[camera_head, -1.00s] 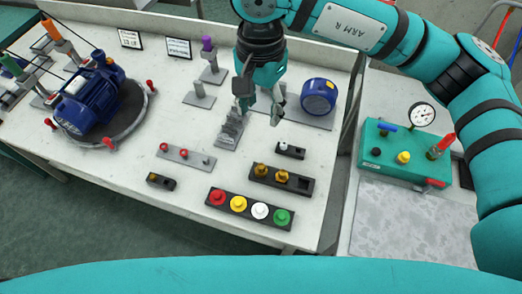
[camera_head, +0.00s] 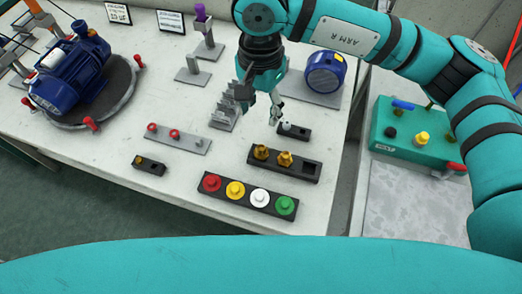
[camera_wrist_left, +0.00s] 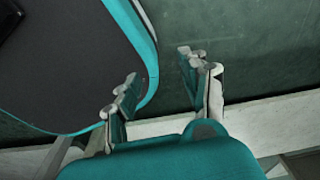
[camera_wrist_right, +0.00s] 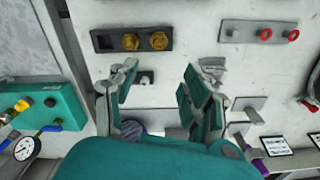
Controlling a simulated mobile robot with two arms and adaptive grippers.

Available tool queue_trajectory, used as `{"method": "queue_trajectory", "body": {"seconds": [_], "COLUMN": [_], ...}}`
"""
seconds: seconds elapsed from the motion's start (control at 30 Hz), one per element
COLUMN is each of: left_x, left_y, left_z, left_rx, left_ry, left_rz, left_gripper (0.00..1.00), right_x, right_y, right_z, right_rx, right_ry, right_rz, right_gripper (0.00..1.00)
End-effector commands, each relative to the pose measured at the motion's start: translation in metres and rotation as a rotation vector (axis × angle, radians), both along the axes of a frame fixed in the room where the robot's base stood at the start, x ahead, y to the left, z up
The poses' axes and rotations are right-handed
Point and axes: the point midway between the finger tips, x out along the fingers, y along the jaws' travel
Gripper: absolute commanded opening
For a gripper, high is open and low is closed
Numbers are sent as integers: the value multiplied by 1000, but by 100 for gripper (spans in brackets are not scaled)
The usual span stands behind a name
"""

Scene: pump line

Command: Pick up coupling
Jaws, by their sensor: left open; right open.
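A small black holder (camera_head: 300,132) on the white bench carries a small pale grey piece (camera_head: 287,126), which looks like the coupling. My right gripper (camera_head: 260,108) points down just left of it, open and empty, its right fingertip close to the piece in the picture. In the right wrist view the piece (camera_wrist_right: 146,78) shows between the open fingers of the right gripper (camera_wrist_right: 160,72), nearer the left finger; contact cannot be told. My left gripper (camera_wrist_left: 157,70) is open and empty in the left wrist view, away from these parts; it is out of the head view.
A black tray (camera_head: 307,170) with two brass fittings and a rack (camera_head: 222,200) of coloured knobs lie in front. A grey stepped stand (camera_head: 226,112) is close left of the gripper. A blue round-bodied unit (camera_head: 325,72) stands behind; a teal gauge box (camera_head: 415,135) is right.

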Motion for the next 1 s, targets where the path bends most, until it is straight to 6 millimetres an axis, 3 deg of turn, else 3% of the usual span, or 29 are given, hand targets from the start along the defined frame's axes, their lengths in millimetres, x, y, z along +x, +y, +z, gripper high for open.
{"method": "queue_trajectory", "body": {"seconds": [0.3, 0.67, 0.8, 1.0], "left_x": [-5, -11, -11, -11], "left_y": [0, 1, 1, 1], "left_z": [18, 29, 41, 42], "left_rx": [0, 2, 2, 2], "left_ry": [7, 18, 18, 17], "left_rz": [1, 1, 1, 1], "left_gripper": [45, 45, 45, 45], "right_x": [-2, -2, -4, -3], "right_y": [0, -1, -2, -2], "right_z": [-66, -97, -119, -139], "right_rx": [-1, -1, -1, 1], "right_ry": [5, 3, 5, 1], "right_rz": [0, -1, -1, 0], "right_gripper": [49, 49, 49, 49]}}
